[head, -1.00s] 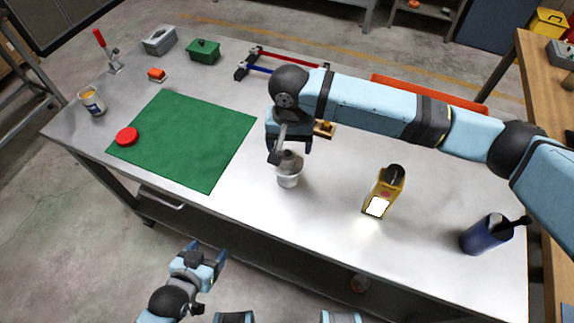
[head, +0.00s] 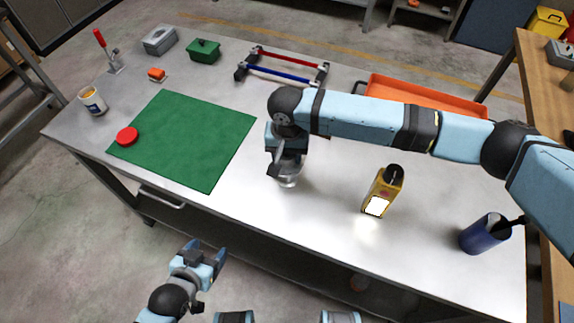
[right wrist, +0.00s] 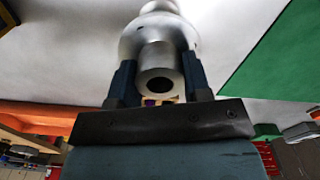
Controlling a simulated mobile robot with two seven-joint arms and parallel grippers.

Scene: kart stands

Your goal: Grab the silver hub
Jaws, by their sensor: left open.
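The silver hub (head: 288,182) stands on the metal table right of the green mat, mostly hidden under my right gripper (head: 286,168) in the head view. In the right wrist view the hub (right wrist: 160,52) shows a wide rounded body and a narrower neck with a dark round hole. The two dark fingers of my right gripper (right wrist: 160,82) lie against both sides of the neck with no clear gap, so it appears shut on the hub. My left gripper (head: 208,256) is open and empty, in front of and below the table edge.
The green mat (head: 190,145) carries a red disc (head: 127,136). A yellow device (head: 383,192) with a lit face and a blue cup (head: 484,233) stand to the right. An orange tray (head: 425,97) and a red-and-blue rail frame (head: 285,65) lie behind my right arm.

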